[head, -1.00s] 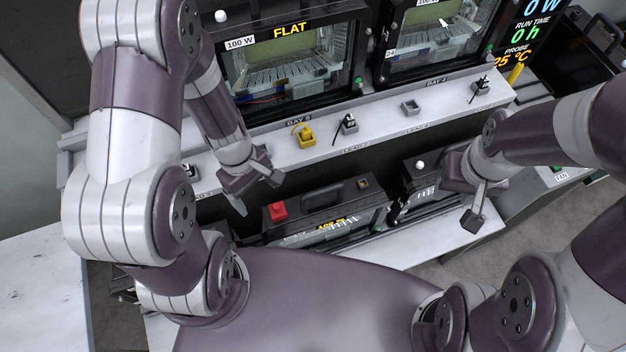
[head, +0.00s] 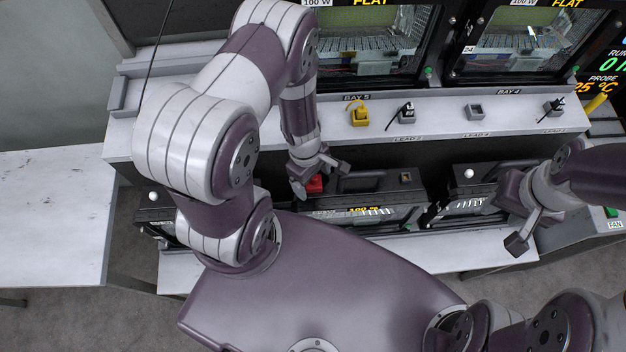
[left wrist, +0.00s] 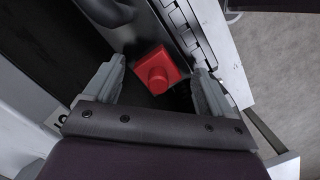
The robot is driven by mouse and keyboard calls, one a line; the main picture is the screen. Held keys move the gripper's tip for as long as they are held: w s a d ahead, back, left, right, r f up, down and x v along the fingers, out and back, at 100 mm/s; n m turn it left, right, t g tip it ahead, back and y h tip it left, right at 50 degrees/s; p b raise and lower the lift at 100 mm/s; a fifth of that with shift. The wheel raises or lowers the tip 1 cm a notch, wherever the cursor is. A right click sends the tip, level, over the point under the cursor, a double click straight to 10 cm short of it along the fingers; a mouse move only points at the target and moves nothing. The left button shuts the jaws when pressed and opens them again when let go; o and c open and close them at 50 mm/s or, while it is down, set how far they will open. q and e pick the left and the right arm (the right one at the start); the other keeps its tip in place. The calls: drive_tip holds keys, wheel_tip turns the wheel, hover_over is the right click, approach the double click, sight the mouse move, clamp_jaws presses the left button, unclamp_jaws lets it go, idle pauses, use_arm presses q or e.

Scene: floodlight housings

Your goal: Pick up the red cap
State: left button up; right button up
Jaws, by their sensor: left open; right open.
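The red cap (head: 315,184) sits on top of a dark floodlight housing (head: 375,184) on the lower shelf, at the housing's left end. My right gripper (head: 522,222) is open and empty at the right, by another housing.
Another dark housing (head: 468,193) with a white knob stands to the right. Above runs a white ledge (head: 435,122) with a yellow connector (head: 359,114) and black-lead sockets. A bare white table (head: 55,210) lies at the left.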

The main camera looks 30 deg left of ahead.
use_arm(q)
drive_tip(key=shift+f, duration=0.25)
drive_tip(key=shift+w+d, duration=0.1)
drive_tip(key=shift+c, duration=0.3)
drive_tip(key=c, duration=1)
drive_tip(key=shift+c, duration=0.2)
